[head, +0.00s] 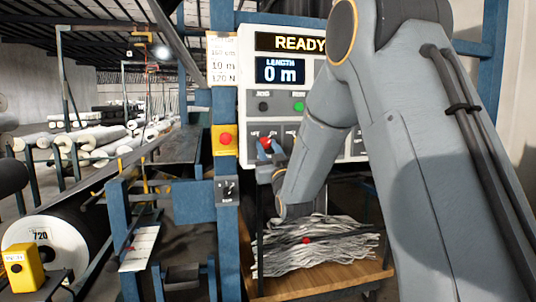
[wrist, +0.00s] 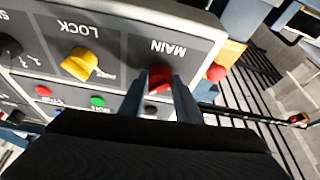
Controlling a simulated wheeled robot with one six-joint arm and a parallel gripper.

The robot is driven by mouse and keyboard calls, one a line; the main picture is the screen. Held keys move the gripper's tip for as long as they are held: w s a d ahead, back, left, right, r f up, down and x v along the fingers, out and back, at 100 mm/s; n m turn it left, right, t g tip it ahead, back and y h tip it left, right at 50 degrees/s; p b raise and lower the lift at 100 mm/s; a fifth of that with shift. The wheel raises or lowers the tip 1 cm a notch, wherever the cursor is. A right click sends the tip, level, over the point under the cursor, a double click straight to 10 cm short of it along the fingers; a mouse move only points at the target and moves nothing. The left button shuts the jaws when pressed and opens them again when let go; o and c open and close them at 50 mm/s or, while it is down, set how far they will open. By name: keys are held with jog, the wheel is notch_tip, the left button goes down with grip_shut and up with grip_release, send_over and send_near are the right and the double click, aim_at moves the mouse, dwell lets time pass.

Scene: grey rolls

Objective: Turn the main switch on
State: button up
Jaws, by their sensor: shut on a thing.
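The main switch is a red rotary knob (wrist: 160,75) under the upside-down label MAIN on the grey control panel (wrist: 122,42) in the wrist view. My gripper (wrist: 161,84) has one finger on each side of the knob and is shut on it. In the head view my gripper (head: 264,151) is at the panel's lower left, with a bit of the red knob (head: 266,141) showing. My arm covers the right part of the panel. The fingers partly hide the knob, so I cannot tell its exact turn position.
A yellow knob (wrist: 80,64) labelled LOCK sits beside the main switch. A red button on a yellow box (head: 224,139) is just left of the panel. The display (head: 290,42) reads READY, the length display (head: 280,71) 0 m. Stranded material (head: 305,250) lies below.

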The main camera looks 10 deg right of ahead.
jog(key=shift+m+h+b, duration=0.35)
jog(key=shift+m+h, duration=0.05)
jog(key=shift+m, duration=0.6)
jog(key=o, duration=1)
jog(key=shift+o, duration=0.2)
jog(key=b+v, duration=0.1)
jog(key=v, duration=0.6)
jog(key=shift+s, duration=0.35)
jog(key=shift+f, duration=0.2)
